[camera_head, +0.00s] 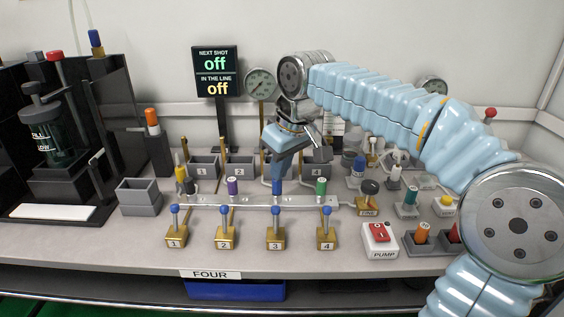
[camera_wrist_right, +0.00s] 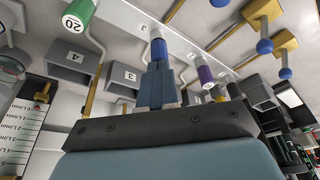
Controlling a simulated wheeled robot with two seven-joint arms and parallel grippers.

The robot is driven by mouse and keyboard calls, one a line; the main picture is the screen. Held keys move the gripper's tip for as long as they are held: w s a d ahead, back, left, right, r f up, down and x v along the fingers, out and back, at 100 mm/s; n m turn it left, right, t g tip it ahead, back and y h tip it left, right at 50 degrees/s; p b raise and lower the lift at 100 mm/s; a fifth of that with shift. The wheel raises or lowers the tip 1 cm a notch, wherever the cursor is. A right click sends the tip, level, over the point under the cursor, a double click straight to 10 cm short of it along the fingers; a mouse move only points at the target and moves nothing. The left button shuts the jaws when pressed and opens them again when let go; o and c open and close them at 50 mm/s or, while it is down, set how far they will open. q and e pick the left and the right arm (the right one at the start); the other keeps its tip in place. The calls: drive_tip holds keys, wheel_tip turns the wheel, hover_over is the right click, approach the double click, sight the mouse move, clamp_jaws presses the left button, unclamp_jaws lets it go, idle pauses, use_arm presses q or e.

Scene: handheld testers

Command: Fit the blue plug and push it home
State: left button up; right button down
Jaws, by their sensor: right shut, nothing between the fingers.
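The blue plug (camera_head: 277,187) stands upright on the grey rail (camera_head: 250,200), above the valve marked 3, between the purple plug (camera_head: 232,187) and the green plug (camera_head: 321,187). My right gripper (camera_head: 277,176) points down right over the plug. Its fingers (camera_wrist_right: 158,68) are shut and empty, with the tips at the plug's top; I cannot tell whether they touch it. My left gripper is out of view.
Several blue-knobbed brass valves (camera_head: 275,237) stand before the rail. Numbered grey bins (camera_head: 205,167) are behind it. A red-switched pump box (camera_head: 380,240) and coloured plugs in holders crowd the right. A sign (camera_head: 216,73) reads off twice. The bench front left is clear.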

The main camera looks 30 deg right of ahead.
drive_tip(key=shift+f+b, duration=0.35)
drive_tip(key=shift+f, duration=0.15)
idle(0.3)
idle(0.4)
wheel_tip(320, 180, up, 2)
drive_tip(key=shift+r+p, duration=0.15)
drive_tip(key=shift+p, duration=1)
drive_tip(key=shift+r, duration=0.65)
drive_tip(key=a+v, duration=0.1)
drive_tip(key=v, duration=1.2)
drive_tip(key=shift+s+d+r, duration=0.15)
drive_tip(key=shift+d+r, duration=0.1)
drive_tip(key=shift+d, duration=0.25)
